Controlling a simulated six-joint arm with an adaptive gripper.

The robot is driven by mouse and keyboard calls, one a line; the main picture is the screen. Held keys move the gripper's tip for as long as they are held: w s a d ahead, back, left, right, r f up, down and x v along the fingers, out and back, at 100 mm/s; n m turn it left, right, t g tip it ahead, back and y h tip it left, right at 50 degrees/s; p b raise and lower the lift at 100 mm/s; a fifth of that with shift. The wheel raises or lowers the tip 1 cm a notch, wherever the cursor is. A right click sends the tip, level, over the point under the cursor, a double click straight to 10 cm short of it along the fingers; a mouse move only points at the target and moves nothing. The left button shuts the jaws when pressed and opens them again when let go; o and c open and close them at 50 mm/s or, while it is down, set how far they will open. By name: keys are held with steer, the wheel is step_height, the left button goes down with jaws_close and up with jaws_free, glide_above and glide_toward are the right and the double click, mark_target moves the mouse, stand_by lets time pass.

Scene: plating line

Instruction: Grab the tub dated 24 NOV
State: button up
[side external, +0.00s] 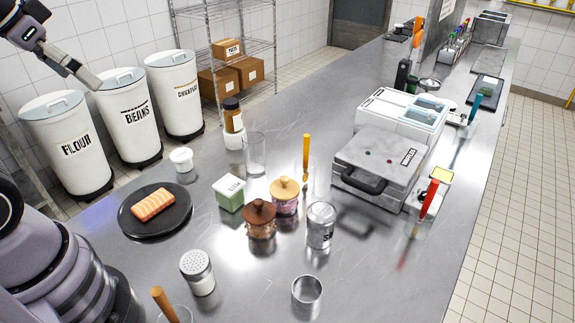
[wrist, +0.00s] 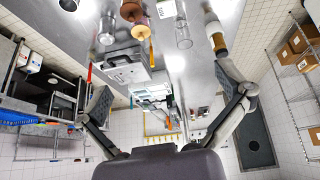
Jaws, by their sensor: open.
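No date reading 24 NOV is legible in either view. A small green tub (side external: 229,194) with a labelled pale top stands mid-counter; its writing is too small to read. It also shows at the top edge of the wrist view (wrist: 167,8). A small white tub (side external: 181,160) stands behind the dark plate, with no label I can read.
A brown-lidded jar (side external: 260,220), a yellow-lidded jar (side external: 285,196) and a metal can (side external: 321,226) crowd the green tub's right side. A clear glass (side external: 255,153) stands behind it. A black plate (side external: 137,226) with salmon and a shaker (side external: 198,274) are nearer. A press (side external: 380,165) stands right.

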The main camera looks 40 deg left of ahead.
steer(key=w+d+f+n+t+h, duration=0.1)
steer(key=w+d+f, duration=0.1)
steer(key=w, duration=0.4)
steer(key=w+d+f+n, duration=0.1)
steer(key=w+d+f, duration=0.15)
steer(key=w, duration=0.25)
steer(key=n+t+y, duration=0.2)
steer(key=n+y, duration=0.2)
glide_above(226, 191)
steer(key=w+d, duration=0.1)
steer(key=d, duration=0.4)
step_height(226, 191, down, 19)
steer(key=s+a+f+t+y, duration=0.1)
steer(key=f, duration=0.2)
steer(key=s+a+f+m+t+y, duration=0.1)
steer(key=s+f, duration=0.1)
steer(key=f, duration=0.1)
steer(key=s+a+f+t+y, duration=0.1)
steer(key=f+t, duration=0.1)
steer(key=f, duration=0.1)
steer(key=shift+s+a+f+m, duration=0.15)
steer(key=shift+s+f+m, duration=0.2)
steer(key=shift+f+m, duration=0.05)
steer(key=shift+f, duration=0.25)
steer(key=x, duration=0.7)
steer(key=shift+a+f, duration=0.15)
steer(key=shift+f, duration=0.1)
steer(key=shift+c, duration=0.3)
